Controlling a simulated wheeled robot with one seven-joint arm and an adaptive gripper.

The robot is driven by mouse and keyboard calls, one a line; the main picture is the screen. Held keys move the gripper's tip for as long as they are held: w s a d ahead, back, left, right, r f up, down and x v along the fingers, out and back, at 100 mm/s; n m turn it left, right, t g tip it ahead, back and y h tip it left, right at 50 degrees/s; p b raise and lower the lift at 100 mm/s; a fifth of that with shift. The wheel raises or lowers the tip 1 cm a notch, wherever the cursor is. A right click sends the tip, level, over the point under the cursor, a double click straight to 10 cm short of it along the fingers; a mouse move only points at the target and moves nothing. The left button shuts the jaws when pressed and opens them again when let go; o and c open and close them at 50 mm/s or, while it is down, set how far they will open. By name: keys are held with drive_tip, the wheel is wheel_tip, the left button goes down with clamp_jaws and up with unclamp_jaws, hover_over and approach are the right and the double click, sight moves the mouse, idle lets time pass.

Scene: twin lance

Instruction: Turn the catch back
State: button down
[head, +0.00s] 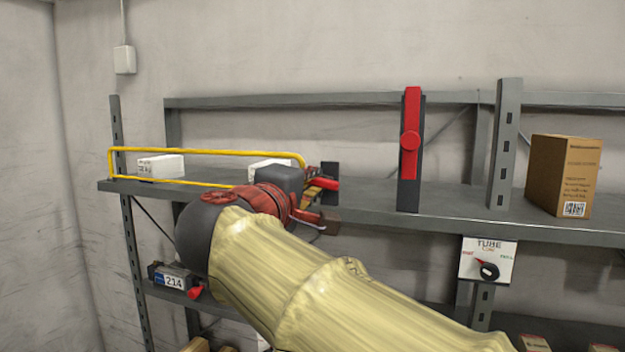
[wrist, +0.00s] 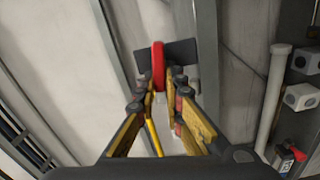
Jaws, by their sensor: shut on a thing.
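A red catch (head: 328,184) sticks out from a small dark plate (head: 330,168) at the shelf's front, left of the middle in the head view. In the wrist view the red catch (wrist: 158,62) stands in front of the dark plate (wrist: 183,52). My gripper (head: 314,191) is at the catch, with its yellow fingers partly hidden behind my wrist. In the wrist view my gripper (wrist: 166,84) has its fingertips closed around the near end of the catch. A second red lever (head: 411,130) stands upright on a dark post, apart from my gripper.
A yellow rail (head: 205,152) runs along the shelf (head: 365,207) to the left, with white boxes (head: 160,166) by it. A brown carton (head: 560,175) stands at the right. A unit marked 214 (head: 173,280) sits lower left.

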drive_tip(key=shift+f+n, duration=0.15)
drive_tip(key=shift+n, duration=0.85)
drive_tip(key=c, duration=1.9)
unclamp_jaws()
drive_tip(key=shift+f, duration=0.1)
drive_tip(key=shift+w, duration=0.1)
drive_tip(key=v, duration=1.2)
